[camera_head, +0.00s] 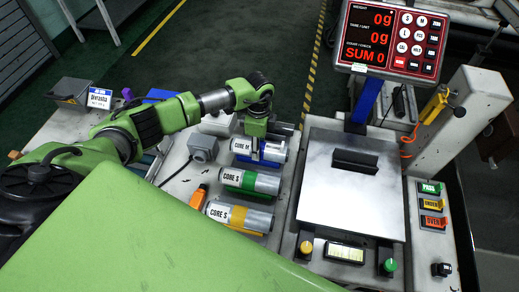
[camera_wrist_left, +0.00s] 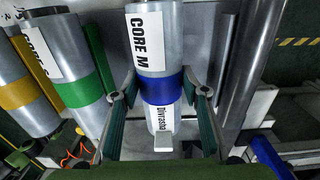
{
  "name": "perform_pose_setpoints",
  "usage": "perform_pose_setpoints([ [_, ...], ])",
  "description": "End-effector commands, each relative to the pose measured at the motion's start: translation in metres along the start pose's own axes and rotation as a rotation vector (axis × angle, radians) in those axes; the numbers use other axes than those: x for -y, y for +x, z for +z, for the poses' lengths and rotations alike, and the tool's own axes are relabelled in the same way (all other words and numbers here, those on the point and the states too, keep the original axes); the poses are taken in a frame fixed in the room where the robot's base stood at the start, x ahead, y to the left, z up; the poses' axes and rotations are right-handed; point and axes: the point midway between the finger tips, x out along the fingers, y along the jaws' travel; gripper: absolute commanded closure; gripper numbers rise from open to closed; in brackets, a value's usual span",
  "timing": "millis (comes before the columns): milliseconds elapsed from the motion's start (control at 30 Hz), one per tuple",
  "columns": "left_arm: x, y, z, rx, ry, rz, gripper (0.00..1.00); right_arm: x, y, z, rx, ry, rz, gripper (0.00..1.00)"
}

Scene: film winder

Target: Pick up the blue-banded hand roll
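The blue-banded hand roll (camera_head: 275,152) is a silver cylinder labelled CORE M, lying at the far end of a row of rolls on the bench. In the left wrist view its blue band (camera_wrist_left: 160,89) is between my fingers. My left gripper (camera_head: 259,147) is over this roll from above. It also shows in the left wrist view (camera_wrist_left: 160,85), with one finger on each side of the band and narrow gaps at the tips. It looks open around the roll. The arm hides part of the roll in the head view. My right gripper is not in view.
A green-banded roll (camera_head: 265,184) and a yellow-banded roll (camera_head: 257,219) lie nearer, in the same row. A scale plate (camera_head: 340,205) with a raised display (camera_head: 390,38) stands to the right. A grey box (camera_head: 203,147) with a cable is left of the rolls.

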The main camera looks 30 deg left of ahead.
Motion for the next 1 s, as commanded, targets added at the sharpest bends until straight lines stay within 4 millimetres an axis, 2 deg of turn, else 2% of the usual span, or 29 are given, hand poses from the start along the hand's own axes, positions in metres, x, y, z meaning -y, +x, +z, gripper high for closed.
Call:
perform_pose_setpoints([
  [33, 0.0, 0.0, 0.0, 0.0, 0.0, 0.0, 0.76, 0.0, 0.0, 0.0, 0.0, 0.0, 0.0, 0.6],
  [100, 0.0, 0.0, 0.0, 0.0, 0.0, 0.0, 0.9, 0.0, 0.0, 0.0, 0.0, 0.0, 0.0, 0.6],
  [367, 0.001, -0.001, 0.0, -0.001, -0.001, -0.001, 0.9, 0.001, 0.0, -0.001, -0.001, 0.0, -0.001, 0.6],
  [533, 0.001, -0.009, 0.0, -0.002, -0.001, -0.003, 0.9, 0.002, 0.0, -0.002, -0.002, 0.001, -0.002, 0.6],
  [733, 0.001, -0.035, 0.0, -0.003, 0.001, -0.004, 0.9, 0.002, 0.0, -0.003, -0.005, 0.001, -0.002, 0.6],
  [1000, -0.037, -0.073, 0.002, -0.001, 0.003, -0.003, 0.9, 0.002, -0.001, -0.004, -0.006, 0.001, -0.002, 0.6],
])
